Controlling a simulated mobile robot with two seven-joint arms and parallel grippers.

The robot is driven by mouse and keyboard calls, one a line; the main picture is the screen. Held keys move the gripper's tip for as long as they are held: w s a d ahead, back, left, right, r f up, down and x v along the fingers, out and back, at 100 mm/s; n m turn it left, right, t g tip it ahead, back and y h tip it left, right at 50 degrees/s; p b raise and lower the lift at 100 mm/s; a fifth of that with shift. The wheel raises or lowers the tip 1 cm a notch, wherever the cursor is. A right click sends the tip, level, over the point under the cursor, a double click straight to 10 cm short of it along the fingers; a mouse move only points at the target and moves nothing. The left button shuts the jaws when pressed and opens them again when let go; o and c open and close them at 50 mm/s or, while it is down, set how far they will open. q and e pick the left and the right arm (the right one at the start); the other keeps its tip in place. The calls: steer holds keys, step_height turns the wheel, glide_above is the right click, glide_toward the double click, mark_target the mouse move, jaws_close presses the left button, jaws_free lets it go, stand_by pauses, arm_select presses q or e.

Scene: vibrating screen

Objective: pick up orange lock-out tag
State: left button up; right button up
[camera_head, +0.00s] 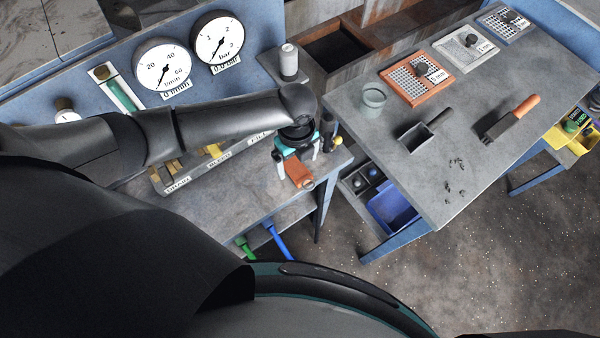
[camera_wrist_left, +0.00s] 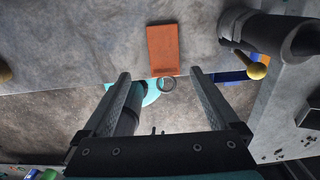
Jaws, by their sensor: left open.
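The orange lock-out tag (camera_head: 299,173) is a flat rectangle at the front edge of the grey bench below the gauges. In the left wrist view the tag (camera_wrist_left: 163,50) lies just beyond the fingertips, roughly centred between them, with a grey ring (camera_wrist_left: 167,84) at its near end. My left gripper (camera_head: 298,157) is open above the tag and partly covers it in the head view. In the left wrist view its two fingers (camera_wrist_left: 160,75) are wide apart with nothing between them. I cannot tell the exact height gap. My right gripper is not in view.
A dark cylinder with a yellow knob (camera_wrist_left: 257,71) is right of the tag in the wrist view. The second table (camera_head: 440,190) holds sieve plates, a cup, a scoop and a brush. Open floor lies in front.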

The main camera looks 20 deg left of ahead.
mark_target(300, 174)
arm_select(q)
steer(key=shift+w+d+f+b, duration=0.1)
steer(key=shift+f+b, duration=0.1)
steer(key=shift+f, duration=0.75)
steer(key=shift+w+d+f+b, duration=0.1)
steer(key=shift+d+f+b, duration=0.05)
steer(key=shift+f, duration=0.85)
steer(key=shift+d+f+b, duration=0.1)
steer(key=shift+f+b, duration=0.1)
steer(key=shift+f, duration=0.75)
steer(key=c, duration=1.4)
steer(key=shift+r, duration=0.15)
